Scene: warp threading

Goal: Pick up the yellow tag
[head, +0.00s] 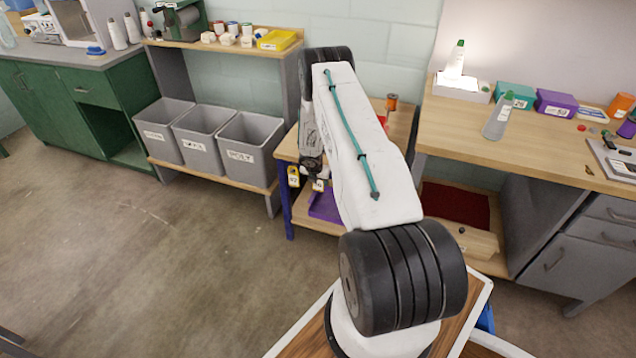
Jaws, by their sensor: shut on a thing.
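Two small yellow tags with dark marks show beside my gripper (312,179), which is at the end of my arm, pointing down in front of the small wooden table. One yellow tag (293,176) is just left of the fingers. The other yellow tag (319,185) is at the fingertips, and my gripper is shut on it. The fingers are small and partly hidden by my arm, so the exact grip is hard to see.
The small wooden table (286,151) has a purple tray (325,207) on its lower shelf. Grey bins (247,147) stand to the left under a shelf. A workbench (455,121) with boxes stands to the right. The floor at left is clear.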

